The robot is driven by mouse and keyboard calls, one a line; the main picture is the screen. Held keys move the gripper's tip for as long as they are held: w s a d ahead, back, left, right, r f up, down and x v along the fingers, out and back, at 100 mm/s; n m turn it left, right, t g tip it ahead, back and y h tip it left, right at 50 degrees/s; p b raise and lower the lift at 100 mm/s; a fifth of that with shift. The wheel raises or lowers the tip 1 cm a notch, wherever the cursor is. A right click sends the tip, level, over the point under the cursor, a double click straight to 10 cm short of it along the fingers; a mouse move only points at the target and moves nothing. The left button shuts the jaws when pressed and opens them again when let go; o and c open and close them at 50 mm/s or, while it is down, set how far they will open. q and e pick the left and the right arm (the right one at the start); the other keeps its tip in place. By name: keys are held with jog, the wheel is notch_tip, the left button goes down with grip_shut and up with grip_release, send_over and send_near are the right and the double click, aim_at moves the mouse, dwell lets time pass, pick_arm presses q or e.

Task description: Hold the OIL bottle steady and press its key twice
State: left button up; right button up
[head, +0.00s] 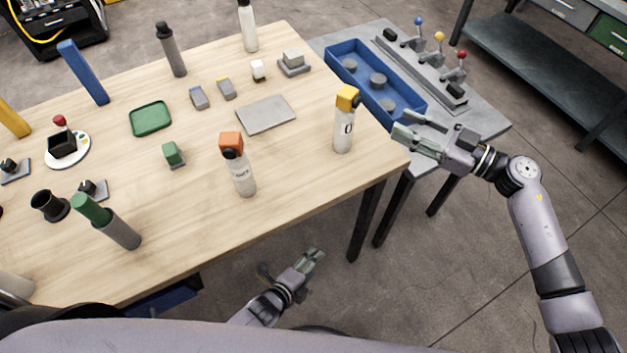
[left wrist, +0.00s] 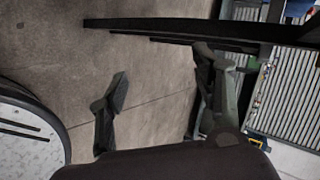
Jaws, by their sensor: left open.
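A white bottle with a yellow top (head: 344,122) stands upright near the right corner of the wooden table; its label shows a mark like an "O", the rest turned out of sight. A second white bottle with an orange top (head: 240,168) stands upright nearer the front edge; its small label is too blurred to read. My right gripper (head: 404,124) is open and empty, right of the yellow-topped bottle and apart from it. My left gripper (head: 316,255) is open and empty, off the table's front edge; its spread fingers show in the left wrist view (left wrist: 160,80).
The wooden table (head: 305,165) also holds a grey plate (head: 265,114), a green tray (head: 151,118), a grey cylinder with a green top (head: 108,222) and small blocks. A blue tray (head: 350,68) and a lever panel (head: 425,62) sit on the grey table behind my right gripper.

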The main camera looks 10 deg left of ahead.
pick_arm(q)
jog(key=w+d+r+m+t+h, duration=0.1)
jog(key=w+d+r+m+h, duration=0.1)
jog(key=d+r+m, duration=0.45)
jog(key=w+d+r+m+t+h, duration=0.1)
jog(key=w+d+r+m+h, duration=0.2)
jog(key=r, duration=0.7)
jog(key=w+d+r+m+t+h, duration=0.1)
jog(key=d+r+m+h, duration=0.1)
jog(key=d+r+m, duration=0.35)
jog(key=m+t+y, duration=0.2)
jog(key=t+y, duration=0.3)
jog(key=y, duration=0.2)
send_near(341, 132)
jog(key=v, duration=0.5)
jog(key=shift+s+r, duration=0.15)
jog(key=shift+r, duration=0.15)
jog(key=shift+w, duration=0.5)
jog(key=x, duration=1.6)
jog(key=shift+w+d+f, duration=0.1)
jog(key=shift+w+f, duration=0.05)
jog(key=shift+f, duration=0.2)
